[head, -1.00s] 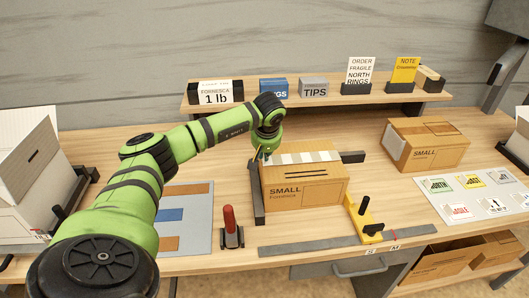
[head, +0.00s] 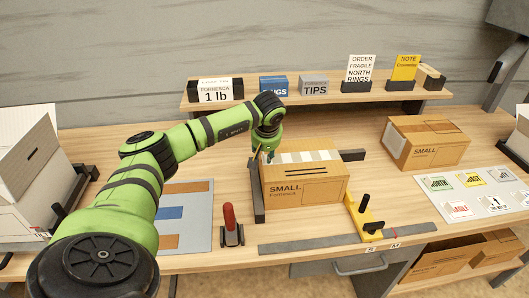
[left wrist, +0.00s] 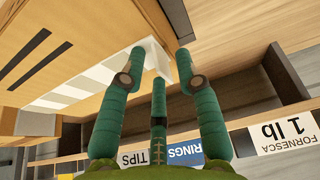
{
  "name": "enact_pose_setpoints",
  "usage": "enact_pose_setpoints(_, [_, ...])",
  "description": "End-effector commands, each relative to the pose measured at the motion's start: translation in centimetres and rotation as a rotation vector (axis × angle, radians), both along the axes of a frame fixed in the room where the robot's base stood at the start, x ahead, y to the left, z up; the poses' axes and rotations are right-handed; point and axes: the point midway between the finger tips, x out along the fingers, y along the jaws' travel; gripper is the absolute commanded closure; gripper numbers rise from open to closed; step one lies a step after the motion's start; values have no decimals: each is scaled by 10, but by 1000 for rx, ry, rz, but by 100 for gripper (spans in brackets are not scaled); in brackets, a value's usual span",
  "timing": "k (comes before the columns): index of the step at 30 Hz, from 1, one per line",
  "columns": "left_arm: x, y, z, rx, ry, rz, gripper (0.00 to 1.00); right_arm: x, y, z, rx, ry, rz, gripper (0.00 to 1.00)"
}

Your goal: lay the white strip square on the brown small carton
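The brown small carton (head: 305,190) stands closed on the table, with two black lines on its top. The white strip (head: 303,156) lies across the far part of the carton's top, with pale and brownish bands; in the left wrist view it shows as pale patches (left wrist: 80,83). Its left end (left wrist: 154,57) looks raised between my left gripper's fingertips. My left gripper (head: 267,156) is at the carton's far left top edge; its teal fingers (left wrist: 158,78) stand apart in the left wrist view, and whether they grip the strip is unclear. My right gripper is out of view.
Dark bars (head: 257,190) edge the carton at left and behind. A red-handled tool (head: 230,228) and a yellow tool (head: 363,218) stand in front. Another carton (head: 424,144) is at right, beside a label sheet (head: 470,190). A shelf (head: 320,98) with card holders runs behind.

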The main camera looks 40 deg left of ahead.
Motion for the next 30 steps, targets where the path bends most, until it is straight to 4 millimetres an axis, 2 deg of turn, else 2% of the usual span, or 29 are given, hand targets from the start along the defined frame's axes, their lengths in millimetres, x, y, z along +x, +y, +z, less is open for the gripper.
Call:
enact_pose_setpoints(8, [0, 0, 1, 0, 0, 0, 65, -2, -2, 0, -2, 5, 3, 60])
enact_pose_setpoints(11, [-1, -2, 7, 1, -2, -2, 65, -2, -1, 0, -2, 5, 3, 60])
enact_pose_setpoints(14, [-4, -6, 21, 1, -5, -3, 65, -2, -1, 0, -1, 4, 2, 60])
enact_pose_setpoints(24, [-22, -27, 86, 1, -4, -2, 65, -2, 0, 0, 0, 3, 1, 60])
enact_pose_setpoints(30, [-28, -34, 107, 1, -2, 1, 65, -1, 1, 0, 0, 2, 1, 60])
